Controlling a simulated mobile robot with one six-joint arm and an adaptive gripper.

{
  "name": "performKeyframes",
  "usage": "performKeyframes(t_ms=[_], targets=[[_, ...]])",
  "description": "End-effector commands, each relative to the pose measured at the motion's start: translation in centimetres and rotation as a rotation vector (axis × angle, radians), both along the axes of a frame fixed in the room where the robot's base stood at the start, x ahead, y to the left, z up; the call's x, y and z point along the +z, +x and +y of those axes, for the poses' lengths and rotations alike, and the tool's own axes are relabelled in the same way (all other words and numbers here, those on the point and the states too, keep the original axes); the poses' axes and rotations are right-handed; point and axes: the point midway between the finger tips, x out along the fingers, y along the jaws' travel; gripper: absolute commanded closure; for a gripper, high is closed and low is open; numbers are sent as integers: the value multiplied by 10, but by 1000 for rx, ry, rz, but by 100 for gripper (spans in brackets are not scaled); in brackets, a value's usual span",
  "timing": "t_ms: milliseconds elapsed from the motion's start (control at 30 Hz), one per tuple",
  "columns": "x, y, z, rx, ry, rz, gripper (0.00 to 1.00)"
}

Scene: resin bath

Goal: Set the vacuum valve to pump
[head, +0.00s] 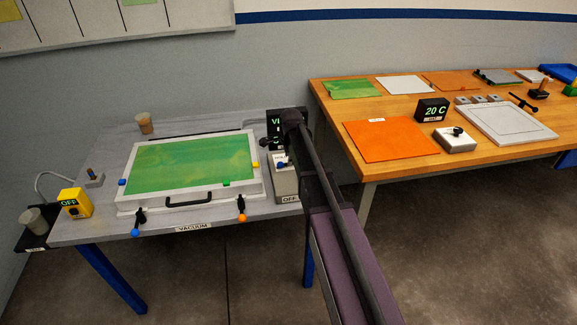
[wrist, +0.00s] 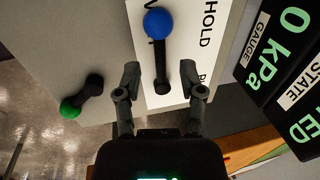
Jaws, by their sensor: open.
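The vacuum valve shows in the wrist view as a black lever (wrist: 160,62) with a blue ball knob (wrist: 158,22) over a white label plate (wrist: 211,50). The word HOLD is readable beside it; other lettering is cut off or covered. In the head view the valve box (head: 285,183) stands at the table's right end, partly behind my arm. My gripper (wrist: 160,72) is open, with one finger on each side of the lever's lower part in the wrist view. I cannot tell if either finger touches it.
A dark gauge display (wrist: 290,70) reading 0 kPa is close on the right. A green-tipped black handle (wrist: 82,97) lies left of the gripper. In the head view, a framed green tray (head: 190,165) fills the grey table, left of the valve. A wooden table (head: 400,100) stands right.

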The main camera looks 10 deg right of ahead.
Motion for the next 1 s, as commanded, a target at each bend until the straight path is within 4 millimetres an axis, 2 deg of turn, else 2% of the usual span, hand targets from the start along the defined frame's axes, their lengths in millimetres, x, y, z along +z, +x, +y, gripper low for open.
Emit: performKeyframes(t_ms=[33, 300, 767, 933, 1000], targets=[[-8, 1, 0, 0, 0, 0, 49], [-20, 4, 0, 0, 0, 0, 49], [-21, 4, 0, 0, 0, 0, 49], [-21, 4, 0, 0, 0, 0, 96], [-21, 4, 0, 0, 0, 0, 100]])
